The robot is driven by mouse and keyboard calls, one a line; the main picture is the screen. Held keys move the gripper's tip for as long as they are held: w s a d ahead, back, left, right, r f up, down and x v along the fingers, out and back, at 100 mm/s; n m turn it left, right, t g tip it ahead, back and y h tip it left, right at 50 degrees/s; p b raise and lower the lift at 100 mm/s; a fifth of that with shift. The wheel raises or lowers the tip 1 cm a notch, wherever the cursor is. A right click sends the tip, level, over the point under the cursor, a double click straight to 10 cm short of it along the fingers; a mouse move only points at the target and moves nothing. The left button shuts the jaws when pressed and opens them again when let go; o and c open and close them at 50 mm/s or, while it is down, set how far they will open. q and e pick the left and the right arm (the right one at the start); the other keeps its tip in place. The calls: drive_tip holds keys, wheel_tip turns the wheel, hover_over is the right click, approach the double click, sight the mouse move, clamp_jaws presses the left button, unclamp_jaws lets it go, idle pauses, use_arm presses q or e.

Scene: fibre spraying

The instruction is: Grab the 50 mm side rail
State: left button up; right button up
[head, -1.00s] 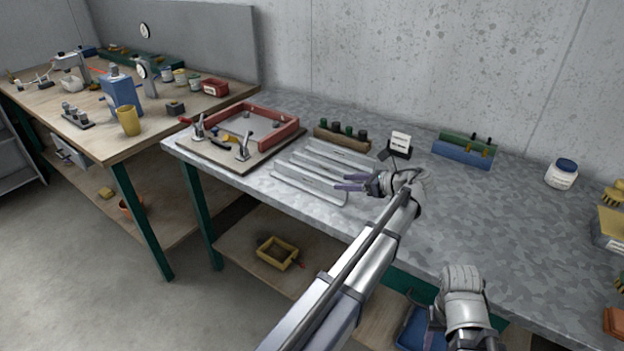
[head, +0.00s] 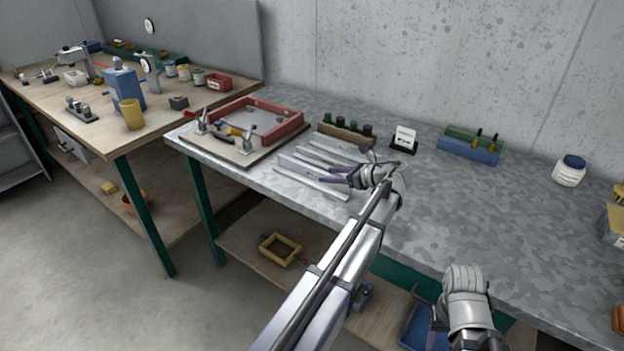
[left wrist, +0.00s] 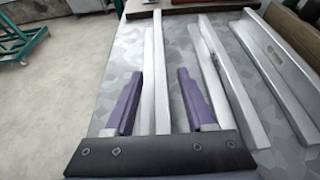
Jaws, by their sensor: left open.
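Several silvery side rails lie side by side on the metal bench; their size marks are too small to read, so I cannot tell which is the 50 mm one. The front rail (head: 308,183) also shows in the left wrist view (left wrist: 156,75). A second rail (left wrist: 222,85) and a wider rail (left wrist: 280,75) lie to its right there. My left gripper (head: 333,175) is open over the right ends of the rails. In the left wrist view its purple fingers (left wrist: 158,88) appear on either side of the front rail, apart from it. My right gripper (head: 436,322) hangs at the bench front, partly hidden.
A red frame (head: 262,107) on a board with clamps is left of the rails. A block with dark-topped pegs (head: 345,132), a white card (head: 404,137) and a blue-green block (head: 468,150) stand behind. The bench's right middle is clear.

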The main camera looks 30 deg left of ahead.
use_arm(q)
drive_tip(key=shift+w+a+f, duration=0.1)
drive_tip(key=shift+a+f, duration=0.2)
drive_tip(key=shift+a, duration=0.25)
drive_tip(key=shift+c, duration=0.2)
clamp_jaws()
idle(0.8)
